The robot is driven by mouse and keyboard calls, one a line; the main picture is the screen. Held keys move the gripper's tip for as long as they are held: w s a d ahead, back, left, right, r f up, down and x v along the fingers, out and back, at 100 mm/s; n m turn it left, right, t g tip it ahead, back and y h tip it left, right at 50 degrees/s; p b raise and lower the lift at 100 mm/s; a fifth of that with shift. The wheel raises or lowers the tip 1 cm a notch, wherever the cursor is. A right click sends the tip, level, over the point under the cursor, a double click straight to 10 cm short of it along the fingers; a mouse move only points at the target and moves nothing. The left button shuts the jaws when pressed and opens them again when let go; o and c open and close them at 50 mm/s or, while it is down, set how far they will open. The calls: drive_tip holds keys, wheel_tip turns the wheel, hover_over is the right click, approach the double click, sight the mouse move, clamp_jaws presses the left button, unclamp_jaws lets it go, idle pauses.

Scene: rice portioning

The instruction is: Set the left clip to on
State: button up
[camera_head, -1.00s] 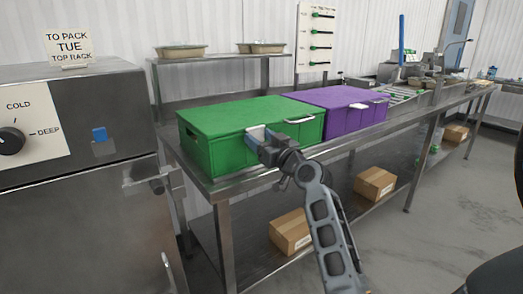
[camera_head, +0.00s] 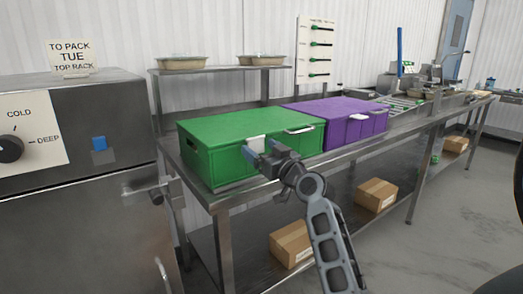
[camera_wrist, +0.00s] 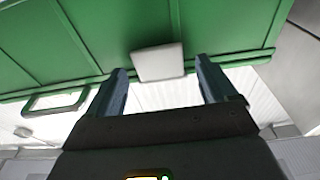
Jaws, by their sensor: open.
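The green lidded box (camera_head: 215,155) stands on the steel bench. The left clip, a pale flat plate (camera_head: 257,142), is on its front near the lid edge. In the wrist view the clip (camera_wrist: 158,62) shows face on, just beyond and between my fingertips. My gripper (camera_head: 262,155) is open in front of the left clip, with a finger on each side. Contact cannot be told.
A purple box (camera_head: 335,113) with pale clips stands close to the right. A steel cabinet with a dial (camera_head: 10,148) is at the left. Trays (camera_head: 182,63) sit on the rack behind. Bare bench runs along the boxes' front.

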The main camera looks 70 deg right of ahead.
drive_tip(key=b+v, duration=0.1)
drive_tip(key=v, duration=0.6)
drive_tip(key=shift+s, duration=0.2)
drive_tip(key=shift+a, duration=0.1)
